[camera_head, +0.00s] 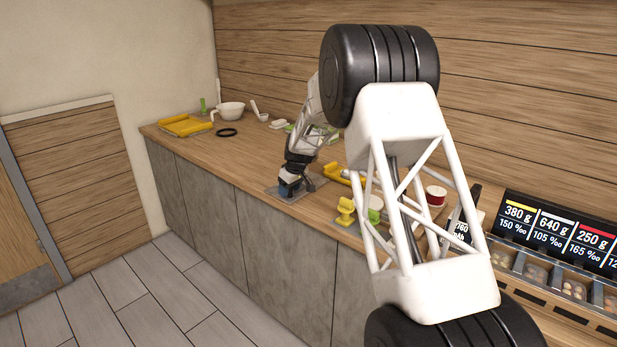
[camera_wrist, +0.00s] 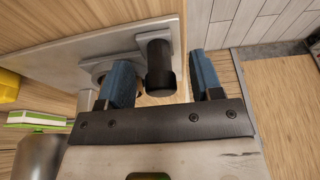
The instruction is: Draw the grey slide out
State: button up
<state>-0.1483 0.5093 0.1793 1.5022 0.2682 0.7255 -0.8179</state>
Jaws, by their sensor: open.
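The grey slide (camera_wrist: 112,46) looks like a flat grey piece by the counter edge in the wrist view. A black cylindrical knob (camera_wrist: 160,66) stands out from it. My gripper (camera_wrist: 161,82) is open, with one blue finger on each side of the knob; I see gaps, and no clear grip on it. In the head view my gripper (camera_head: 289,187) is low over a grey plate (camera_head: 271,191) at the counter's front edge. The gripper and my arm hide much of that plate, and the knob cannot be made out there.
A yellow stand (camera_head: 345,211) and a yellow tool (camera_head: 338,171) lie right of my gripper. A red-and-white tub (camera_head: 436,195) is further right. A yellow tray (camera_head: 186,125), white bowl (camera_head: 230,111) and black ring (camera_head: 227,132) are at the far left. The counter between is clear.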

jog(key=shift+r, duration=3.4)
jog(key=shift+r, duration=0.1)
jog(key=v, duration=0.7)
jog(key=shift+r, duration=0.3)
jog(key=shift+s+d, duration=0.15)
